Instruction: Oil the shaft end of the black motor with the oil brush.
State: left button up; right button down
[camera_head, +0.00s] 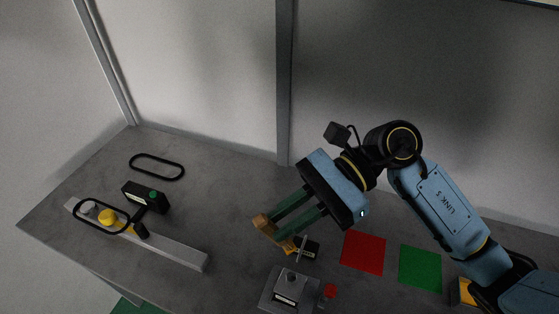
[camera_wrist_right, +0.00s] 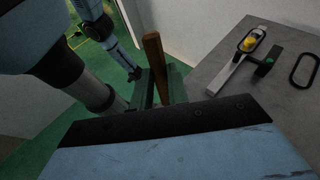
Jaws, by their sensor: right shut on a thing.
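My right gripper (camera_head: 270,224) has green fingers shut on a brown wooden handle, taken to be the oil brush (camera_head: 262,221). The handle also stands out beyond the fingers in the right wrist view (camera_wrist_right: 153,58). Its bristle end is not clear; an orange-yellow bit shows below the fingers. Another labelled black block with a green spot (camera_head: 145,194) stands at the left. A blue arm, probably my left (camera_wrist_right: 115,45), shows small in the wrist view.
A grey rail (camera_head: 175,249) carries a yellow pulley (camera_head: 107,217) inside a black belt loop. A loose black loop (camera_head: 157,166) lies behind. A grey labelled fixture (camera_head: 288,288) with a red knob is at the front. Red (camera_head: 363,252) and green (camera_head: 420,268) squares lie right.

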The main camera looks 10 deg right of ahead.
jog(key=shift+s+r+n+g, duration=0.15)
jog(key=shift+r+n+g, duration=0.25)
jog(key=shift+r+g, duration=0.1)
jog(key=shift+s+f, duration=0.15)
jog(key=shift+f, duration=0.45)
notch_tip(320, 180, down, 3)
jog(key=shift+r+b, duration=0.15)
jog(key=shift+b, duration=0.65)
jog(key=shift+f, duration=0.5)
pick_arm(q)
jog(key=shift+w+f, duration=0.25)
jog(key=shift+f, duration=0.4)
